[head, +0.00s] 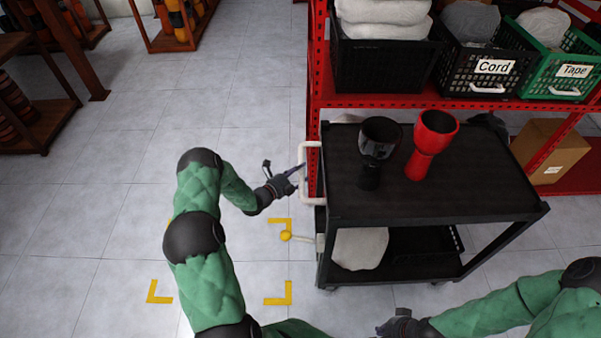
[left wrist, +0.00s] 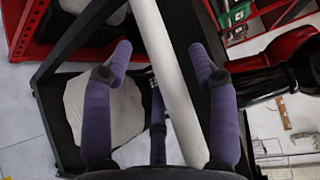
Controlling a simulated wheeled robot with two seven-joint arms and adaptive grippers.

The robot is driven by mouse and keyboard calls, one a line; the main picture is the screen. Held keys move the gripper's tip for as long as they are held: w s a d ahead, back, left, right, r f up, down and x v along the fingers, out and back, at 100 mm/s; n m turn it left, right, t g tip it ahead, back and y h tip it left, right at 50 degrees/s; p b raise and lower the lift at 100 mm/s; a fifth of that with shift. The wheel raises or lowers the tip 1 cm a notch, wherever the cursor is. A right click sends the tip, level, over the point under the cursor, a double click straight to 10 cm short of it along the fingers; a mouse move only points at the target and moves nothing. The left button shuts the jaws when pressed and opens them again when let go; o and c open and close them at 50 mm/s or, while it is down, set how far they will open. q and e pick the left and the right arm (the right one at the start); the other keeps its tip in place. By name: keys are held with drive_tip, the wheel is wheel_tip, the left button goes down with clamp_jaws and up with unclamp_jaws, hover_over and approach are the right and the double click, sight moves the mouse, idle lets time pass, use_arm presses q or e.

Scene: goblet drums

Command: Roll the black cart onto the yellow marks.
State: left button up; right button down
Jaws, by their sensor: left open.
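The black cart (head: 480,185) stands right of centre in the head view, with a white handle (head: 307,178) at its left end. A white lever with a yellow knob (head: 285,236) sticks out low on that end. Yellow corner marks (head: 160,296) lie on the floor left of the cart; my left arm covers part of them. My left gripper (head: 284,168) is open at the handle. In the left wrist view the white handle bar (left wrist: 165,75) runs between its spread fingers; contact is unclear. My right gripper (head: 398,326) is low in front of the cart, its fingers unclear.
A black goblet drum (head: 379,140) and a red one (head: 431,145) stand on the cart top. A white sack (head: 359,248) lies on its lower shelf. A red shelf (head: 317,85) with crates stands behind it, and a cardboard box (head: 541,147) at right.

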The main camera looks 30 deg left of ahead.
use_arm(q)
drive_tip(key=shift+w+d, duration=0.15)
drive_tip(key=shift+w, duration=0.45)
clamp_jaws()
drive_tip(key=shift+s, duration=0.1)
